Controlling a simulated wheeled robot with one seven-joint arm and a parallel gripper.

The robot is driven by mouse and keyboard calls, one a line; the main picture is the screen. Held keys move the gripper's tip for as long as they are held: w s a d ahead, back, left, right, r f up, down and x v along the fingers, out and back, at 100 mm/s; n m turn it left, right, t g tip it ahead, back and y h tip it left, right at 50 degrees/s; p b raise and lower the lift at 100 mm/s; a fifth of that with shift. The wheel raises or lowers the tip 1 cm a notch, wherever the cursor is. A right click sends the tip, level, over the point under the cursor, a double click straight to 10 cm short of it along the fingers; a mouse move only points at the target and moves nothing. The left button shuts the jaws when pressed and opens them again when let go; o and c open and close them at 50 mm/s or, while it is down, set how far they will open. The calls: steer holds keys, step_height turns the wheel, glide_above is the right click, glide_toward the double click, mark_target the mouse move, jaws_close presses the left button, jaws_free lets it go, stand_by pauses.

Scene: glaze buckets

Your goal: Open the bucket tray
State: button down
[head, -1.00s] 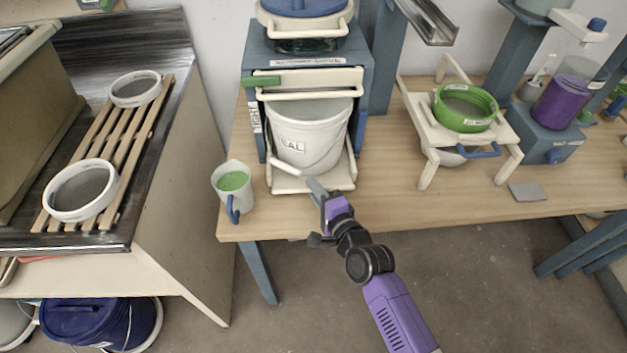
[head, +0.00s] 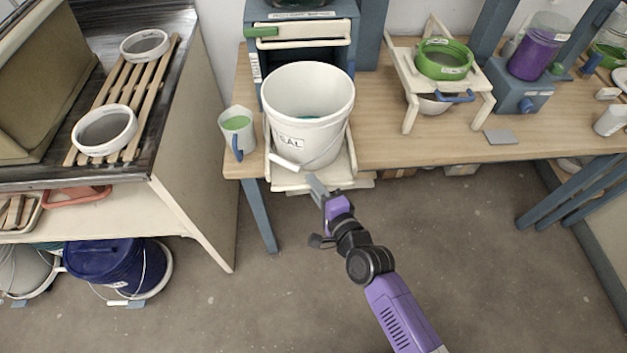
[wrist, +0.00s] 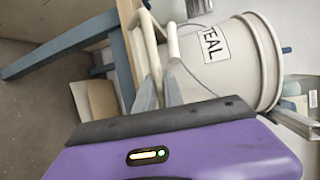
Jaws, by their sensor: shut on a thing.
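The bucket tray (head: 342,172) is a cream slide-out tray, drawn out of the blue frame (head: 357,30) and reaching past the table's front edge. A white bucket (head: 305,105) stands upright on it, its label partly covered by its wire handle in the head view. In the wrist view the label on the bucket (wrist: 245,70) reads TEAL. My gripper (head: 314,186) is at the tray's front and is shut on the tray's handle. In the wrist view my fingers (wrist: 158,92) meet the cream handle bars (wrist: 153,50); the exact contact is partly hidden.
A mug of green glaze (head: 237,128) stands close left of the tray. A green sieve (head: 443,60) sits on a cream stand at the right. A slatted rack (head: 128,100) with two white sieves is at the left. The floor in front (head: 480,250) is clear.

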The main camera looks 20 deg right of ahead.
stand_by(0.3)
steer(key=c, duration=1.7)
jaws_free()
steer(key=shift+c, duration=0.2)
steer(key=shift+s, duration=0.1)
steer(key=s+r, duration=0.1)
steer(key=s, duration=0.6)
steer(key=shift+s+d+r+b, duration=0.15)
steer(key=shift+s+d+b, duration=0.15)
steer(key=shift+d+b, duration=0.1)
